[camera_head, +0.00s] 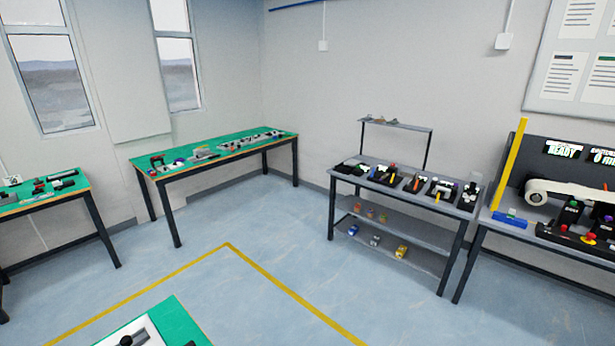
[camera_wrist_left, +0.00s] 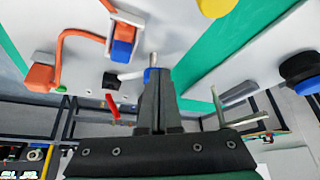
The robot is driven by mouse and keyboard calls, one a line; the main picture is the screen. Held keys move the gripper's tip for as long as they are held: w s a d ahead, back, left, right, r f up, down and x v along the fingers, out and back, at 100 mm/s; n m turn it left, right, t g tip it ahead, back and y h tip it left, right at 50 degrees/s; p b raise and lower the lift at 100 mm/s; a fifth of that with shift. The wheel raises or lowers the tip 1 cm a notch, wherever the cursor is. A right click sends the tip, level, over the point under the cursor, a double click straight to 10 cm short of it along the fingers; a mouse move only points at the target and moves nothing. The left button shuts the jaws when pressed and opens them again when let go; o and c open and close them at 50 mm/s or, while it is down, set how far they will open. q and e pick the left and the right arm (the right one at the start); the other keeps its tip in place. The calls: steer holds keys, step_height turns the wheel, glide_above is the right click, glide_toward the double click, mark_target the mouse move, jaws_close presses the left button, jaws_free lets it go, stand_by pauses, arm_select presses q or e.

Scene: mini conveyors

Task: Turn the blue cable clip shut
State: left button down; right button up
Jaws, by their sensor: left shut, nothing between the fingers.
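My left gripper (camera_wrist_left: 155,80) is shut and empty, pointing up at a white panel (camera_wrist_left: 195,50) in the left wrist view. A small blue piece (camera_wrist_left: 148,73) with a pale rod (camera_wrist_left: 154,59) shows right at its fingertips; I cannot tell if they touch. A blue block (camera_wrist_left: 122,50) under an orange part sits up and left of the fingertips, apart from them, by an orange cable (camera_wrist_left: 75,35). I cannot tell which blue piece is the cable clip, nor its turn. My right gripper is in neither view.
An orange block (camera_wrist_left: 40,77), a black block (camera_wrist_left: 110,80), a red lever (camera_wrist_left: 113,107), a yellow knob (camera_wrist_left: 217,6) and a dark round knob (camera_wrist_left: 298,68) surround the gripper. In the head view, a green-topped bench (camera_head: 180,325) is at the bottom; open floor (camera_head: 220,300) lies beyond.

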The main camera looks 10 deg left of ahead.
arm_select(q)
step_height(320, 180, up, 5)
steer(key=p, duration=0.4)
steer(key=shift+f, duration=0.1)
steer(key=m+h+b, duration=0.1)
steer(key=m+b, duration=0.1)
steer(key=b, duration=0.2)
steer(key=m+h+b, duration=0.1)
steer(key=m+b, duration=0.1)
steer(key=b, duration=0.2)
steer(key=r+m+h+b, duration=0.1)
steer(key=m+b, duration=0.1)
steer(key=b, duration=0.2)
steer(key=shift+w+g+b, duration=0.1)
steer(key=shift+g+b, duration=0.2)
steer(key=shift+b, duration=0.05)
